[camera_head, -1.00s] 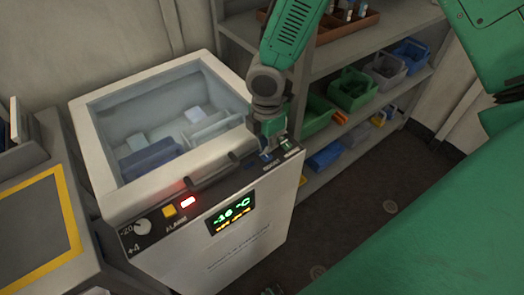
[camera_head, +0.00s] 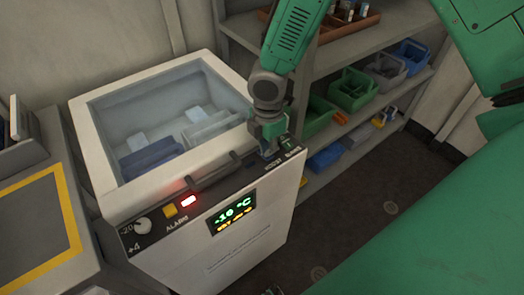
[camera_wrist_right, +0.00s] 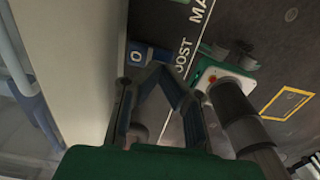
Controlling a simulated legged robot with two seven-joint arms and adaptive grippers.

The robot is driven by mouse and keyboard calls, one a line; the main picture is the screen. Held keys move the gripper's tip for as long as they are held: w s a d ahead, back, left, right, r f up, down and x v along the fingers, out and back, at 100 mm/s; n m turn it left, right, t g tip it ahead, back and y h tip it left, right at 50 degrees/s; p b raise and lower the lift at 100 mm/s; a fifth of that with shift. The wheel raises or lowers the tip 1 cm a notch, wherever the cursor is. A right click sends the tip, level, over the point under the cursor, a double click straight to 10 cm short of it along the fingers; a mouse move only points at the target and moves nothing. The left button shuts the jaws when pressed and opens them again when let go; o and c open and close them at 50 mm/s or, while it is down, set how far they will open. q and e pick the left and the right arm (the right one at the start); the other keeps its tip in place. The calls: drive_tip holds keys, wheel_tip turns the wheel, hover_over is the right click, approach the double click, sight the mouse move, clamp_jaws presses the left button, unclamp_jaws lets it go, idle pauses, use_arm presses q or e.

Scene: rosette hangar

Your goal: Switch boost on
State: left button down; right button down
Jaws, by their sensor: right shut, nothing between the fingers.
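The white chest freezer (camera_head: 85,135) stands left of centre in the head view, with a dark control strip along its front top edge. The boost switch is at the strip's right end; in the head view my gripper covers it. In the right wrist view a blue rocker (camera_wrist_right: 137,57) marked "O" shows beside the white "BOOST" lettering, which is partly cut off. My right gripper (camera_head: 268,152) points down at this end of the strip, shut and empty. In the wrist view its fingertips (camera_wrist_right: 168,72) are close to the rocker; contact cannot be told. My left gripper is not in view.
The strip also carries a knob (camera_head: 142,226), a yellow button (camera_head: 169,210), a lit red alarm lamp (camera_head: 188,201) and a display (camera_head: 232,212). A handle (camera_head: 214,172) stands up near the gripper. Shelves with bins (camera_head: 352,90) are behind right.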

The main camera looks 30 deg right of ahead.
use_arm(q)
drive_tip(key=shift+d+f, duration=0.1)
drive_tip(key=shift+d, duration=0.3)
use_arm(e)
drive_tip(key=shift+d+f, duration=0.4)
drive_tip(key=shift+f, duration=0.1)
